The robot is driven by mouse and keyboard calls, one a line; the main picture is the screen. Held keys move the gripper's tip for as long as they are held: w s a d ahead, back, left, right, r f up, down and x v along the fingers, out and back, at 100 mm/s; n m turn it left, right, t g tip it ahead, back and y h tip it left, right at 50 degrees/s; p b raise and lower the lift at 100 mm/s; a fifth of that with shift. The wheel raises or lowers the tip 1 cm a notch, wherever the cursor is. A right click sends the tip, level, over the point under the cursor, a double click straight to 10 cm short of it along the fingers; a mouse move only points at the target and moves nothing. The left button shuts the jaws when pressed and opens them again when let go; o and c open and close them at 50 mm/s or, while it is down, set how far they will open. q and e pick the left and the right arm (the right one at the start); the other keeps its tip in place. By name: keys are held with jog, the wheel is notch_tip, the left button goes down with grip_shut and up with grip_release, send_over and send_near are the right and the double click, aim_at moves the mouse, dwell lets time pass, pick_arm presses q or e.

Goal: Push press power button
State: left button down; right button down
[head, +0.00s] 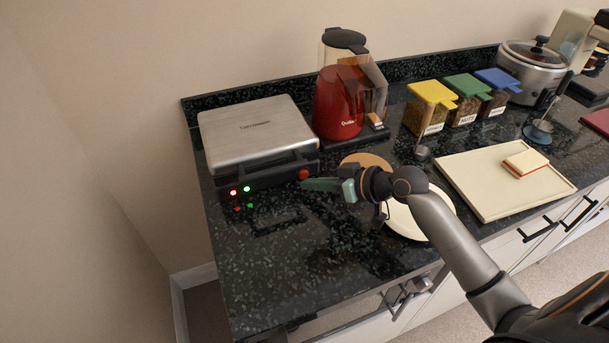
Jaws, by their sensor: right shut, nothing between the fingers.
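The press (256,135) is a silver-lidded, dark-based appliance at the left end of the counter, with its lid down. A red light and a green light (247,188) glow on its front left. A round red button (304,174) sits at its front right corner. I cannot tell whether the fingertips touch the press. My left gripper is not in view.
A red kettle (338,105) stands behind the gripper. A pale plate (437,212) and a wooden disc (364,160) lie near my right arm. Lidded jars (428,113) and a cream tray (480,196) with bread are to the right. The counter front left is clear.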

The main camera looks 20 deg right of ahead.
aim_at(326, 217)
jog(key=shift+w, duration=0.25)
jog(key=shift+w, duration=0.3)
dwell(0.4)
jog(key=shift+s, duration=0.15)
jog(key=shift+s+p, duration=0.4)
jog(key=shift+s, duration=0.25)
jog(key=shift+s, duration=0.3)
jog(key=s+p, duration=0.2)
jog(key=s, duration=0.1)
jog(key=shift+s+a+r, duration=0.1)
jog(key=shift+s, duration=1.1)
